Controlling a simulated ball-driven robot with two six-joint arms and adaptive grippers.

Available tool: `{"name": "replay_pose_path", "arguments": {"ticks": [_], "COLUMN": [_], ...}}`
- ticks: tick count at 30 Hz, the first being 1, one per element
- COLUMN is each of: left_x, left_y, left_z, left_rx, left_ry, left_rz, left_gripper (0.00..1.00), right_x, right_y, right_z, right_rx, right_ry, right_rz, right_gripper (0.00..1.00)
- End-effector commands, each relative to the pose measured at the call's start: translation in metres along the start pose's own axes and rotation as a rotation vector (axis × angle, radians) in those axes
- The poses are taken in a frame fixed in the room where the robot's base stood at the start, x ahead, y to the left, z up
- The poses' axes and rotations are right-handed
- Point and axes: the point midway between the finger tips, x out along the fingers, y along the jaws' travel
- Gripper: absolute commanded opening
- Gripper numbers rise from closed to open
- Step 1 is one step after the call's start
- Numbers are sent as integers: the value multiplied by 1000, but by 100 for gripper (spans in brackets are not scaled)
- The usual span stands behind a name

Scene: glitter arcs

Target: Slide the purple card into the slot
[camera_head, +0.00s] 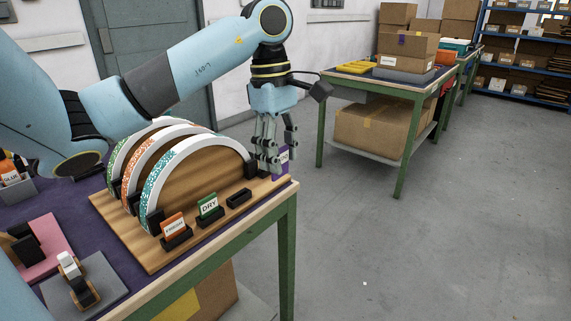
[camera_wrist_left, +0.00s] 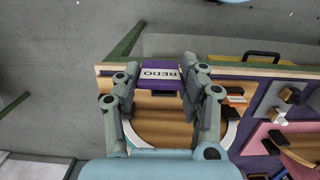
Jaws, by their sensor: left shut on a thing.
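The purple card (camera_head: 283,158) is between the fingers of my left gripper (camera_head: 277,168), close to the right end of the wooden board (camera_head: 170,245). The gripper is shut on it and hides part of it. In the left wrist view the card (camera_wrist_left: 160,76) reads REDO on a white label, between the fingers (camera_wrist_left: 160,82). The empty black slot (camera_head: 238,198) is on the board, left of and nearer than the card. The card is apart from the slot. My right gripper is not in view.
An orange FRESH card (camera_head: 173,226) and a green DRY card (camera_head: 208,207) stand in black holders beside the empty slot. Three glitter arcs, the nearest teal (camera_head: 155,183), stand behind them. Floor is clear right of the table.

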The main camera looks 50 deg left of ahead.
Motion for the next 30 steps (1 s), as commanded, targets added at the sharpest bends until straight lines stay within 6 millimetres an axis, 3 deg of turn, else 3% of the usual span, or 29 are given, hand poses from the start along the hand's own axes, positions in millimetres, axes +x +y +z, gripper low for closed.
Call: {"name": "replay_pose_path", "arguments": {"ticks": [4,13,21,30], "left_x": [-9,-28,-45,-46], "left_y": [0,0,0,0], "left_z": [-2,0,2,2], "left_rx": [-4,-4,-5,-4], "left_ry": [1,1,1,0], "left_rz": [1,2,1,0], "left_gripper": [25,25,25,25], "right_x": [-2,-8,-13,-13], "right_y": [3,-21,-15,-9], "right_z": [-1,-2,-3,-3], "right_rx": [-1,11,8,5], "right_ry": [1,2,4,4], "right_rz": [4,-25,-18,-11], "right_gripper": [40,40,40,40]}}
